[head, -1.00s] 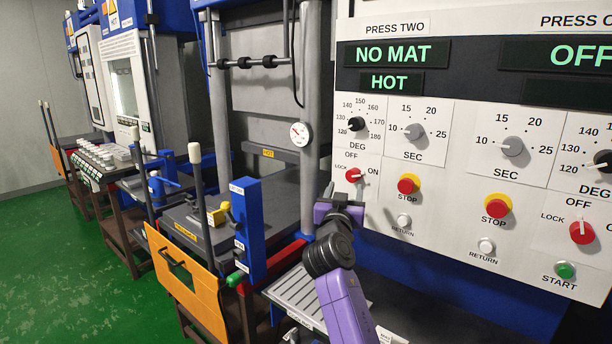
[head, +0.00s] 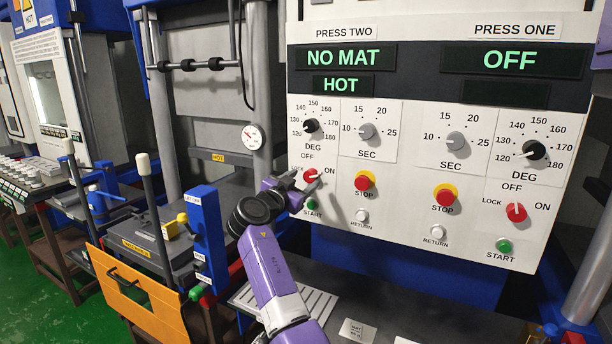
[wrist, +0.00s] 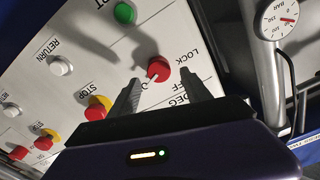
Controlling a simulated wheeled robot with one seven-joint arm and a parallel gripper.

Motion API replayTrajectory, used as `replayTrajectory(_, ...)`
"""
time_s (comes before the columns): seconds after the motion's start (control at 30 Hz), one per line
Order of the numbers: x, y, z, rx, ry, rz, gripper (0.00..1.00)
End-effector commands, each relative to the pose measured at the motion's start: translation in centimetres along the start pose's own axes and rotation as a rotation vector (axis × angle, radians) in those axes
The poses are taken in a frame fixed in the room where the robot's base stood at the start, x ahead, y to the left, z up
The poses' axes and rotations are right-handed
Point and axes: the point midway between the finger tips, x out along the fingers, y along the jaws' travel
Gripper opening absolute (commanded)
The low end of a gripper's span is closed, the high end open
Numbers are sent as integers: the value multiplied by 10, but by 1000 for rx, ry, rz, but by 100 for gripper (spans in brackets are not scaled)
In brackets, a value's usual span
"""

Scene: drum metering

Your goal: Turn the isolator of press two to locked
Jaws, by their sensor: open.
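The press two isolator is a red round knob (head: 311,175) with a white pointer, on the white panel under the PRESS TWO label. OFF is marked above it, LOCK at its left and ON at its right. The pointer points right, toward ON. In the wrist view the red knob (wrist: 160,66) shows just beyond and between the fingertips, its pointer toward the ON mark. My gripper (head: 299,187) is open and empty in front of the knob, close to the panel. In the wrist view my gripper (wrist: 160,83) has one finger on each side; contact cannot be told.
Close by are the green start button (head: 311,204), the stop button (head: 365,181) and the return button (head: 362,215). The press one isolator (head: 516,212) is farther right. A blue post (head: 208,238) and a pressure gauge (head: 253,137) stand left of the panel.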

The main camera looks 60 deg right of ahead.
Motion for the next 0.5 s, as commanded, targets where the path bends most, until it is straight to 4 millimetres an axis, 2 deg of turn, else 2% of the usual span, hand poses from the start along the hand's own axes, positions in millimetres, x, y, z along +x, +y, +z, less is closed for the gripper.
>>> replayTrajectory(0.03, 9, 0, -2, -1, 0, 3, 56)
replayTrajectory(0.2, 26, 0, -1, -1, 0, 2, 56)
replayTrajectory(0.5, 31, 0, 0, -1, 0, -1, 56)
